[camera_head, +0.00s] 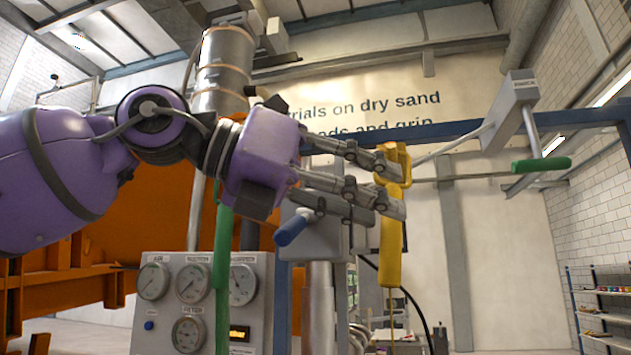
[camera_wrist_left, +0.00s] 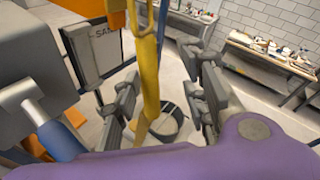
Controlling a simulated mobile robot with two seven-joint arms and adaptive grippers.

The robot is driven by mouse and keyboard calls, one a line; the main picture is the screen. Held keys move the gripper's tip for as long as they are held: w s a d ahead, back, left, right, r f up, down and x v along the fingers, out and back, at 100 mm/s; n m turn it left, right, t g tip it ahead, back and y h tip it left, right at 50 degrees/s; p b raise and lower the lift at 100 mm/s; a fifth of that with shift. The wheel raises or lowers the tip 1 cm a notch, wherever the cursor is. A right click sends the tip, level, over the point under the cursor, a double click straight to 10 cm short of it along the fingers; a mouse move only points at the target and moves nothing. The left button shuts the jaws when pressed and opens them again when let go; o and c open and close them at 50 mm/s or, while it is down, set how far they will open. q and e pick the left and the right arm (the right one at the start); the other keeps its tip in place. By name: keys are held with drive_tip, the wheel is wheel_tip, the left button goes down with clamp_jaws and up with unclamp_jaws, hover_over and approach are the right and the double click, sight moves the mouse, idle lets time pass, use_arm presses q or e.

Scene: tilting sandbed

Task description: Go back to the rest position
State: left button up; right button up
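My left gripper (camera_head: 394,190) reaches in from the left in the head view, its two grey fingers pointing right. A yellow hanging handle (camera_head: 391,250) crosses at the fingertips, upright. In the left wrist view the yellow handle (camera_wrist_left: 150,85) runs between the spread fingers (camera_wrist_left: 165,100), with a gap visible on each side, so the gripper looks open and not clamped on it. The fingers hide part of the handle in the head view. My right gripper is in neither view.
A blue-tipped lever (camera_head: 292,228) is close under the gripper. A green-gripped bar (camera_head: 540,165) is at the right. Shelves (camera_head: 605,310) stand far right.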

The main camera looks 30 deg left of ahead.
use_arm(q)
drive_tip(key=v, duration=0.7)
drive_tip(key=shift+s+a, duration=0.2)
